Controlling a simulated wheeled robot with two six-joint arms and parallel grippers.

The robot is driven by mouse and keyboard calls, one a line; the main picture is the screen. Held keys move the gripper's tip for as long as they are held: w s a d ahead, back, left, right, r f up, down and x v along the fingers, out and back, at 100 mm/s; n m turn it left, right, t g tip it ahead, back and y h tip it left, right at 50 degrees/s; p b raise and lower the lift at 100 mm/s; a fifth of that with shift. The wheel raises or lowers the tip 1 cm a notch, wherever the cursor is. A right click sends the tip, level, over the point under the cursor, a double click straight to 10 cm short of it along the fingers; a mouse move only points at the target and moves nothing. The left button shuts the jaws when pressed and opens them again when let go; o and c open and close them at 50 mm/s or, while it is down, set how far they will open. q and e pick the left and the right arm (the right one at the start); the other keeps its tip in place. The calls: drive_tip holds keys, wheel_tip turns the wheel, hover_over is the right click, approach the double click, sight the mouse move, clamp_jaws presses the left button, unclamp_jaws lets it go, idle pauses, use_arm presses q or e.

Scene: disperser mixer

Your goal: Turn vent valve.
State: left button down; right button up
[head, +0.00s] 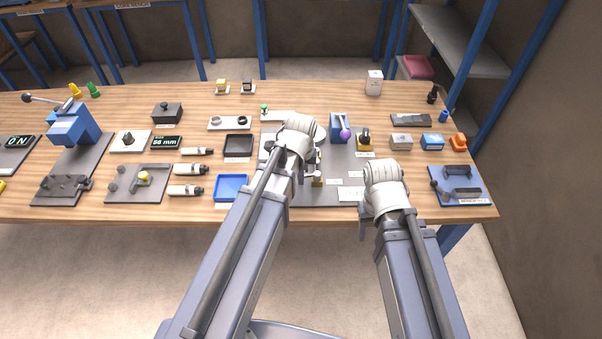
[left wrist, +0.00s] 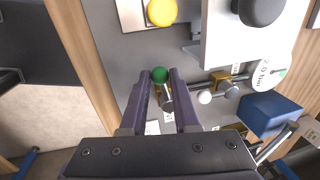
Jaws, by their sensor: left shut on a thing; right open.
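The vent valve has a lever with a green knob (left wrist: 160,75) and a metal stem (left wrist: 168,97) over the grey panel, seen in the left wrist view. My left gripper (left wrist: 160,82) is shut on the green-knobbed lever, one dark finger on each side. In the head view my left arm hides most of the valve; brass fittings (head: 318,172) show beside the wrist. My right gripper (head: 365,222) is open and empty at the table's front edge, partly hidden by its own wrist.
A yellow button (left wrist: 161,12) and a blue block (left wrist: 272,115) are nearby.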

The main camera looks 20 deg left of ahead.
use_arm(q)
drive_tip(key=n, duration=0.1)
drive_tip(key=s+d+n, duration=0.1)
drive_tip(key=n, duration=0.1)
drive_tip(key=shift+s+n+y, duration=0.15)
drive_tip(key=shift+n+y, duration=0.15)
drive_tip(key=d+n, duration=0.1)
drive_tip(key=n, duration=0.1)
drive_tip(key=s+d+n+g, duration=0.1)
drive_tip(key=n, duration=0.1)
drive_tip(key=shift+y, duration=0.3)
drive_tip(key=n, duration=0.2)
drive_tip(key=d+n, duration=0.1)
drive_tip(key=n, duration=0.1)
drive_tip(key=shift+d+g, duration=0.2)
drive_tip(key=shift+g, duration=0.1)
drive_tip(key=shift+w+d+n+g, duration=0.15)
drive_tip(key=shift+d+n, duration=0.3)
drive_tip(key=shift+n, duration=0.6)
drive_tip(key=shift+s+d+n+g, duration=0.1)
drive_tip(key=shift+d+n+g, duration=0.25)
drive_tip(key=shift+n, duration=0.7)
drive_tip(key=shift+d, duration=0.1)
drive_tip(key=c, duration=0.7)
unclamp_jaws()
drive_tip(key=shift+o, duration=0.2)
drive_tip(key=shift+r, duration=0.1)
